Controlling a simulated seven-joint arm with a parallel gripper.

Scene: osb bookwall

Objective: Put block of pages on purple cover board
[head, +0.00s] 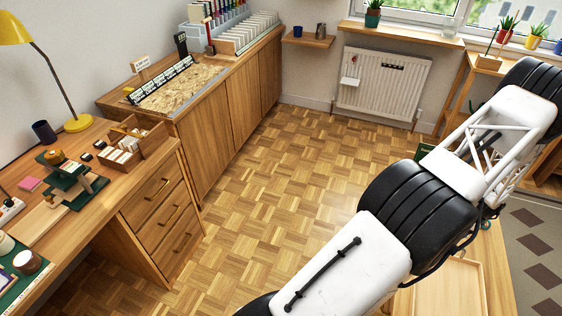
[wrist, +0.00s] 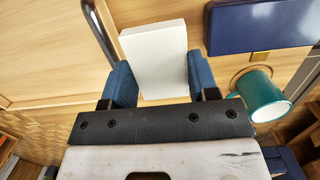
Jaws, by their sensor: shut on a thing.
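My gripper (wrist: 161,78) shows in the wrist view, its two blue fingers shut on the sides of a white block of pages (wrist: 156,50). The block extends forward from between the fingers over a light wooden surface; I cannot tell its height above it. A dark blue-purple board (wrist: 262,24), which looks like the cover board, lies to the right of the block at the upper right. A gap of wood shows between them in the picture. In the head view my gripper, the block and this board are not visible; my arm covers much of the right side.
A teal mug (wrist: 262,98) stands close right of my gripper, beside a round wooden coaster (wrist: 240,77). A curved metal bar (wrist: 101,35) is at left. In the head view a light wooden tray (head: 447,290) lies below my arm. The parquet floor (head: 280,180) is clear.

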